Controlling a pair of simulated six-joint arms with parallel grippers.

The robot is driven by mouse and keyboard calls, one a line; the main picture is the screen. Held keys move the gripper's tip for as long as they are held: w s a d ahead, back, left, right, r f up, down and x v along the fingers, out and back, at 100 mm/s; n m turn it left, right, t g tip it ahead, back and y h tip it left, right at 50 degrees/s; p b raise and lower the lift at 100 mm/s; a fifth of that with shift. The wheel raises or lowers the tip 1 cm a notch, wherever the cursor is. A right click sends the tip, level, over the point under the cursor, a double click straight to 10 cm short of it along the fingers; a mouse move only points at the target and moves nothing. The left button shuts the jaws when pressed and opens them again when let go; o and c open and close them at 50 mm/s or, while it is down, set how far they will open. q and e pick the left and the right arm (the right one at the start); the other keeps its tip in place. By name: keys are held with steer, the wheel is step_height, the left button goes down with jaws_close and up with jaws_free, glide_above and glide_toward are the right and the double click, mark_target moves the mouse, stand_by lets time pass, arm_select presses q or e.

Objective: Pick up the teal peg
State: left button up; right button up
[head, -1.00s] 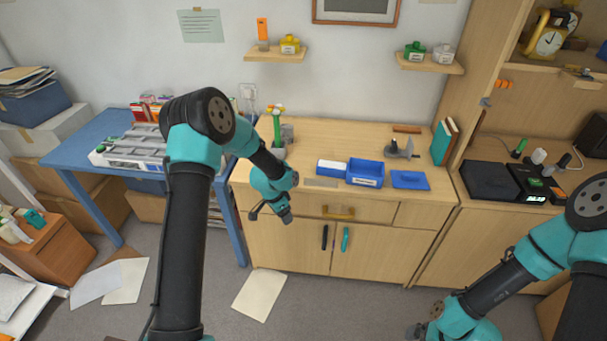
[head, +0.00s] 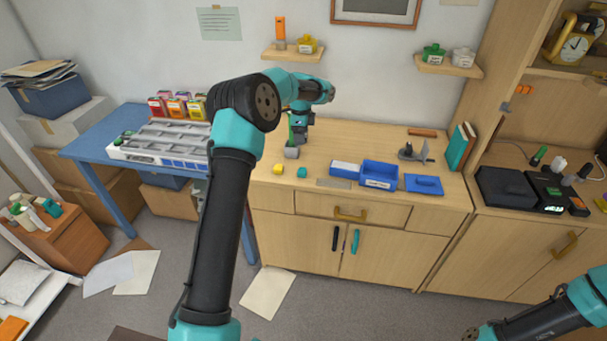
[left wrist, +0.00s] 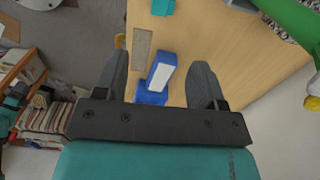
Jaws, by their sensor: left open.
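A small teal peg (head: 302,172) sits on the wooden cabinet top in the head view, near its front left. It appears as a teal block (left wrist: 163,7) at the top edge of the left wrist view, partly cut off. My left gripper (head: 300,122) is above and behind it in the head view, its fingers hard to make out. In the left wrist view the gripper (left wrist: 159,60) is open, with nothing held between its fingers. The peg is apart from it, beyond the fingertips.
The blue side table (head: 85,150) holds a grey organiser.

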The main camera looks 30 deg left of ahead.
arm_select(q)
glide_above(302, 171)
step_height(302, 171, down, 12)
steer(key=shift+a+f, duration=0.15)
stand_by(0.3)
steer(key=shift+f, duration=2.6)
steer(key=c, duration=1)
steer(key=shift+r, duration=0.1)
